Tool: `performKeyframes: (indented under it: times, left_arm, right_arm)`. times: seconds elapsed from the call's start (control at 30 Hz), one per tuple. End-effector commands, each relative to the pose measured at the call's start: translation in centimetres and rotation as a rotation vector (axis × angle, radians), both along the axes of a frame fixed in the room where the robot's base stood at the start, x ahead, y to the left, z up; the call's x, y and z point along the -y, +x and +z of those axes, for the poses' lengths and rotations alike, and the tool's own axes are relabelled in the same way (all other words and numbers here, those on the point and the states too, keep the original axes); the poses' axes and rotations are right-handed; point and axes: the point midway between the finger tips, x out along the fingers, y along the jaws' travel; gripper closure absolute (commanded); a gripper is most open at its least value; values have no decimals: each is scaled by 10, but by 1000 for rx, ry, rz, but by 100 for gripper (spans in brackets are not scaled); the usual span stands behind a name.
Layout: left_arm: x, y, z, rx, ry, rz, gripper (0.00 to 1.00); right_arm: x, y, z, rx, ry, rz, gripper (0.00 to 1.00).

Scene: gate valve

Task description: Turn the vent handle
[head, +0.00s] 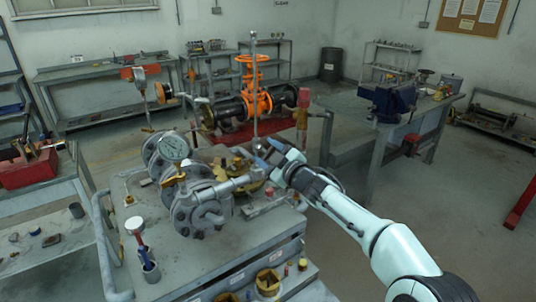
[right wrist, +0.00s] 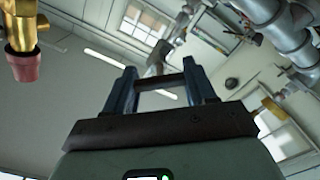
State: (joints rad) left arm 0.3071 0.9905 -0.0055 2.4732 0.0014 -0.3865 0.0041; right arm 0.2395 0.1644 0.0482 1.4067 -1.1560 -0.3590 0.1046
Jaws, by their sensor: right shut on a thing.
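My right gripper (head: 262,152) reaches in from the right beside the brass fitting (head: 241,167), at the foot of a thin upright metal rod (head: 254,88). In the right wrist view my right gripper (right wrist: 160,84) has its two blue fingers about a grey metal handle (right wrist: 157,60) and is shut on it. The fingers hide part of the grip; I cannot tell for sure how the handle joins the valve. My left gripper is out of view.
A red-capped brass valve (head: 304,98) on an upright pipe stands close behind my right arm; it also shows in the right wrist view (right wrist: 22,65). An orange handwheel valve (head: 252,68) is behind.

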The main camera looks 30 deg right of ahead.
Motion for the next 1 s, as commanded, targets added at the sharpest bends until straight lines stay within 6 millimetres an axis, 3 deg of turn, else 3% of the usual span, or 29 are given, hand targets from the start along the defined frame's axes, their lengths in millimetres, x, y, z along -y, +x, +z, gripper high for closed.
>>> performKeyframes:
  times: [0.6, 1.0]
  left_arm:
    - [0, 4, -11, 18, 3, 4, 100]
    - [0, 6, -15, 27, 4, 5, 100]
  right_arm:
    - [0, 0, -2, 41, -555, 0, 75]
    - [0, 0, -2, 55, -748, -1, 75]
